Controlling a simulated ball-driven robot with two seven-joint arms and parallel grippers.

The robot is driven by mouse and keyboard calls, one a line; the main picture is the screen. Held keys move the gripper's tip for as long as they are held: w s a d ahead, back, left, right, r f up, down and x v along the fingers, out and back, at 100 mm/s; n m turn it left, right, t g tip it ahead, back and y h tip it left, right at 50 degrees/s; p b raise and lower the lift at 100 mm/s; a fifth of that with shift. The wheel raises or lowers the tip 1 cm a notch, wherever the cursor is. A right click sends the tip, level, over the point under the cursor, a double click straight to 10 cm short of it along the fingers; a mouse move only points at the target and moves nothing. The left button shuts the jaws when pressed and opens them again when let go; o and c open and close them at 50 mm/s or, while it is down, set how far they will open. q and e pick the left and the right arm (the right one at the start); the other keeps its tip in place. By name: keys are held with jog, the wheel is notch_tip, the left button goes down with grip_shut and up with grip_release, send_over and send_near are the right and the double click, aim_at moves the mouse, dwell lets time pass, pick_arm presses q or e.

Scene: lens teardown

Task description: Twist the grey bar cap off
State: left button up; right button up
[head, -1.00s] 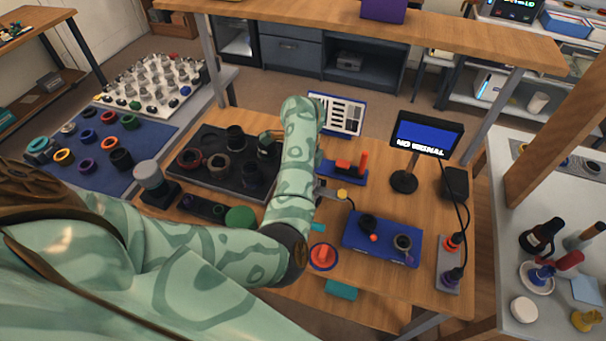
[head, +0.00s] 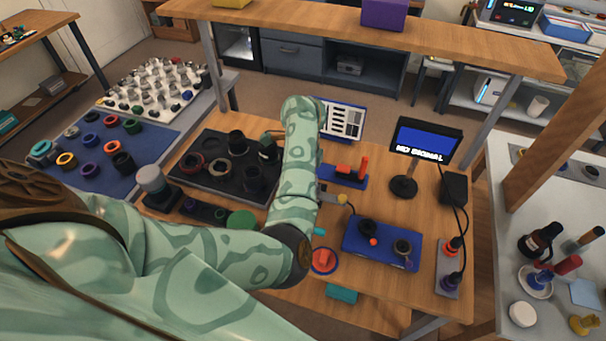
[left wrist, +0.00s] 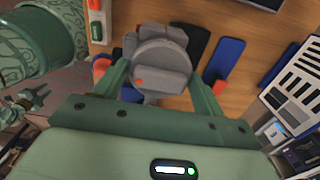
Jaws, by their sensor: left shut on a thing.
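In the left wrist view, the grey bar cap (left wrist: 160,58) is a round grey piece with a raised bar across it and a small orange mark near its lower edge. My left gripper (left wrist: 160,82) is shut on it, one green finger on each side. What lies under the cap is hidden. In the head view my left forearm hides most of the hand and the cap. A small green part at the left edge of the wrist view looks like my right gripper (left wrist: 28,103); its jaws are too small to read.
A black tray (head: 190,178) with dark lens parts lies left of my forearm. A chart (head: 342,120), a small monitor (head: 425,137) and a blue tray (head: 355,246) stand on the right. A red-and-blue round piece (head: 323,261) sits near my elbow.

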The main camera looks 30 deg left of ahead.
pick_arm(q)
jog(key=shift+d+r, duration=0.1)
jog(key=shift+d, duration=0.2)
